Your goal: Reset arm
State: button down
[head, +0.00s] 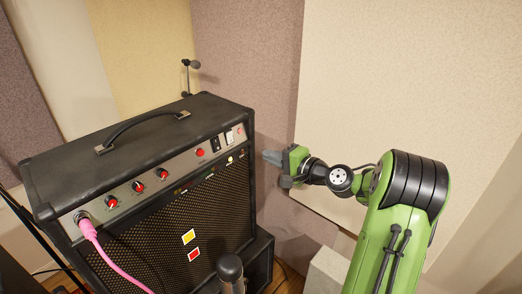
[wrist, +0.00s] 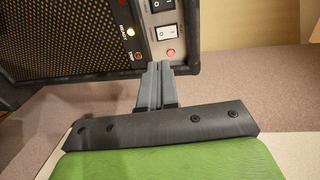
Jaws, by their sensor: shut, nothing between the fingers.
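My gripper (head: 272,157) is at the end of my green arm, just right of the amplifier's front right corner. Its grey fingers point left toward the amplifier (head: 70,175). In the wrist view my gripper (wrist: 158,68) is shut with nothing between its fingers. The fingertips appear over the end of the control panel, below a red button (wrist: 171,53). I cannot tell whether they touch the amplifier.
The panel has red knobs, a black switch (wrist: 161,5), a white switch (wrist: 167,32) and a lit lamp (wrist: 131,32). A pink cable (head: 95,240) is plugged in at left. A microphone (head: 194,64) stands behind. Padded walls close off the back and right.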

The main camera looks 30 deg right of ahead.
jog(key=s+a+n+g+h, duration=0.3)
jog(key=s+a+n+g, duration=0.6)
jog(key=a, duration=0.8)
jog(key=s+d+n+h, duration=0.1)
jog(key=s+n+h, duration=0.2)
jog(key=s, duration=1.9)
jog(key=shift+s+d+f+n, duration=0.15)
jog(key=shift+s+d+n, duration=0.2)
jog(key=shift+n, duration=0.35)
